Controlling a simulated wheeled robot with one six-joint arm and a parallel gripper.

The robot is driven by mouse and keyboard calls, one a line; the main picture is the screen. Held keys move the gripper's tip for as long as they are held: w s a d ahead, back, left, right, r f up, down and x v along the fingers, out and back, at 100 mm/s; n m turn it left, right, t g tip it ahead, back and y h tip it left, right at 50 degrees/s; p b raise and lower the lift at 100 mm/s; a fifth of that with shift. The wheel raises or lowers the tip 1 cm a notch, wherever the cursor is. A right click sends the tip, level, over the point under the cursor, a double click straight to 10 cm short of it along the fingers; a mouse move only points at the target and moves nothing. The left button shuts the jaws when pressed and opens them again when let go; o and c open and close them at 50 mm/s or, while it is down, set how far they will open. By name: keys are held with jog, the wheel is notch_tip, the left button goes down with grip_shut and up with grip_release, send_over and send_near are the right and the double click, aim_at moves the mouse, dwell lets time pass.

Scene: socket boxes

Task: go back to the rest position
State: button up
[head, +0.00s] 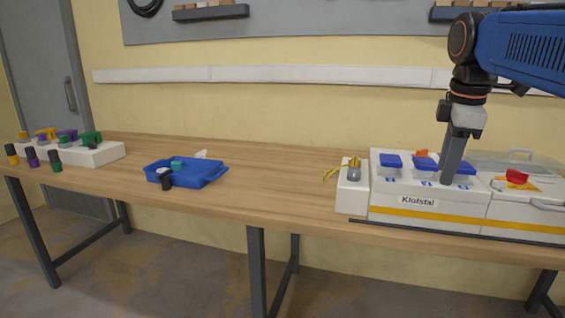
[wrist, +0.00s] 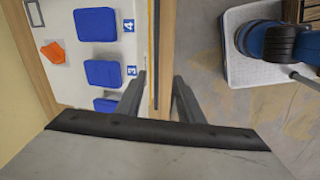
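My gripper (head: 453,178) points down in the head view, in front of the white box labelled "Klotstal" (head: 400,212) at the right of the bench. In the wrist view its two fingers stand apart with nothing between them (wrist: 161,84). The fingertips lie over the bench's front edge there, just beside the white box (wrist: 75,65). Blue lids (wrist: 103,73) sit closed-looking on the box, with number labels 3 and 4 beside two of them. In the head view my gripper covers part of the box and of the lids.
A white holder with a grey cup and yellow sticks (head: 352,190) stands left of the box. A white unit with a red knob (head: 517,177) is right. A blue tray (head: 207,178) and a white block with coloured parts (head: 100,155) are farther left. Bench between is clear (head: 280,190).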

jog(key=s+a+f+m, duration=0.2)
jog(key=s+f+m, duration=0.2)
jog(key=f, duration=0.5)
jog(key=s+a+f+m+t, duration=0.1)
jog(key=s+a+f+m, duration=0.1)
jog(key=s+f+m, duration=0.3)
jog(key=s+a+f+m+t+y, duration=0.1)
jog(key=s+f+m, duration=0.3)
jog(key=s+f, duration=0.4)
notch_tip(320, 180, down, 5)
jog(key=shift+s+a+r, duration=0.1)
jog(key=shift+s+a, duration=0.25)
jog(key=shift+a, duration=0.3)
